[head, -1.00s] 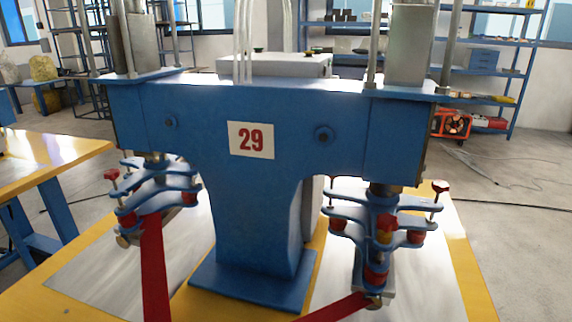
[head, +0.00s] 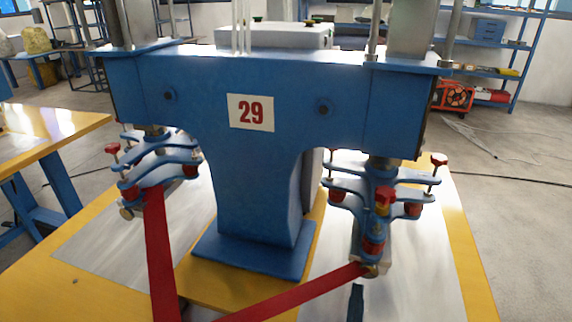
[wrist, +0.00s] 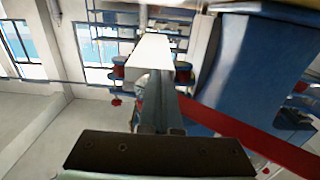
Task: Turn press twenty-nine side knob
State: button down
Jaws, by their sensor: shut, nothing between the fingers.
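The blue press bears a white plate with a red 29 (head: 251,112). Red-topped knobs stand at its sides: a left one (head: 112,149) and a right one (head: 439,160). I cannot tell which is the side knob. My gripper (head: 356,298) shows only as a dark teal tip at the bottom edge, below the right clamp head (head: 375,200). In the wrist view my gripper (wrist: 160,112) is shut and empty, pointing towards a clamp with red parts.
A red strap (head: 300,298) runs low from the right clamp head, and another red length (head: 158,250) hangs from the left one. The press stands on a yellow-edged table (head: 472,265). Another yellow table (head: 50,140) stands left. Shelves (head: 490,60) stand behind.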

jog(key=shift+x, duration=0.95)
jog(key=shift+d+r, duration=0.25)
jog(key=shift+r, duration=0.15)
jog(key=shift+s+d+b, duration=0.25)
jog(key=shift+d+b, duration=0.55)
jog(key=shift+b, duration=0.45)
jog(key=shift+d+r+b, duration=0.3)
jog(key=shift+d+b, duration=0.1)
jog(key=shift+b, duration=0.2)
jog(key=shift+s+d+f+b, duration=0.15)
jog(key=shift+f+b, duration=0.25)
jog(key=shift+b, duration=0.4)
jog(key=p+v, duration=0.1)
jog(key=v, duration=0.5)
jog(key=shift+f, duration=0.25)
jog(key=shift+s, duration=0.1)
